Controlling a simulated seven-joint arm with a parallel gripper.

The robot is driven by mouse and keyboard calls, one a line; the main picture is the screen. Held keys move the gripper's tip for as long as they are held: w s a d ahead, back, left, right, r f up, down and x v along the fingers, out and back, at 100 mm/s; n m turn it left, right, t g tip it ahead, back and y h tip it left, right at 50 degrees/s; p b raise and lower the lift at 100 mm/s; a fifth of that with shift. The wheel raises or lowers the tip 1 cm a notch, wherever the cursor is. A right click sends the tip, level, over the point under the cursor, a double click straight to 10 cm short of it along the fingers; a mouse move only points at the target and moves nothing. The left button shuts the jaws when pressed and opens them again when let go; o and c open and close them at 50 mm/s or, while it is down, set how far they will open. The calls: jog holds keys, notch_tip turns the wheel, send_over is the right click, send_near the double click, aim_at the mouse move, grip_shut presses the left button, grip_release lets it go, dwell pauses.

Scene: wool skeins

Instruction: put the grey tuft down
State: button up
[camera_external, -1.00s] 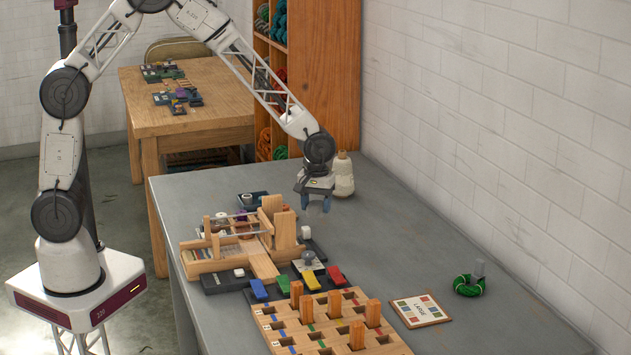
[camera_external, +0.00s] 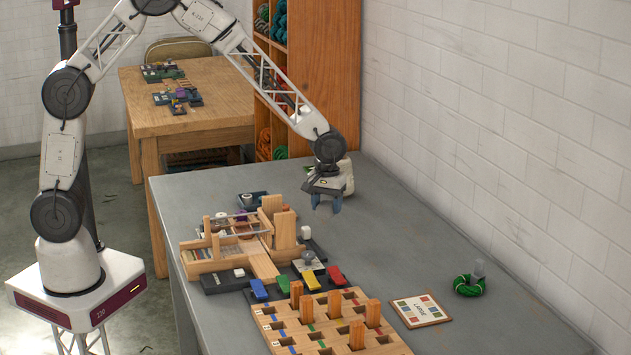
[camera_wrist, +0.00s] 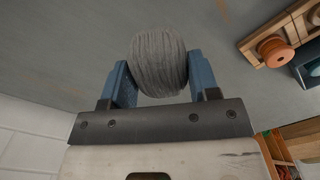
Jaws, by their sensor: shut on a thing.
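The grey tuft (camera_wrist: 158,62) is a round bundle of grey strands in the wrist view. My gripper (camera_wrist: 158,80) has its two blue fingers on either side of it and is shut on it. In the external view my gripper (camera_external: 326,203) hangs above the grey table (camera_external: 400,240), to the right of the wooden sorting rig. The tuft cannot be made out between the fingers there. How high it is above the table is hard to tell.
A wooden peg board (camera_external: 330,325) with several orange pegs stands at the front. A label card (camera_external: 420,310) and a green skein (camera_external: 469,286) lie to the right. A wooden rig (camera_external: 225,250) stands left of my gripper. Bare table lies right of my gripper.

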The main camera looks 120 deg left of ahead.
jog(key=w+d+r+m, duration=0.2)
jog(key=w+m, duration=0.3)
jog(key=w, duration=0.9)
notch_tip(320, 180, up, 3)
jog(key=m, duration=0.5)
send_over(406, 260)
jog(key=shift+d+f, duration=0.1)
jog(key=shift+f, duration=0.05)
jog(key=shift+f, duration=0.15)
jog(key=shift+f, duration=3)
jog(key=shift+f, duration=1.85)
jog(key=shift+f, duration=0.2)
jog(key=o, duration=0.9)
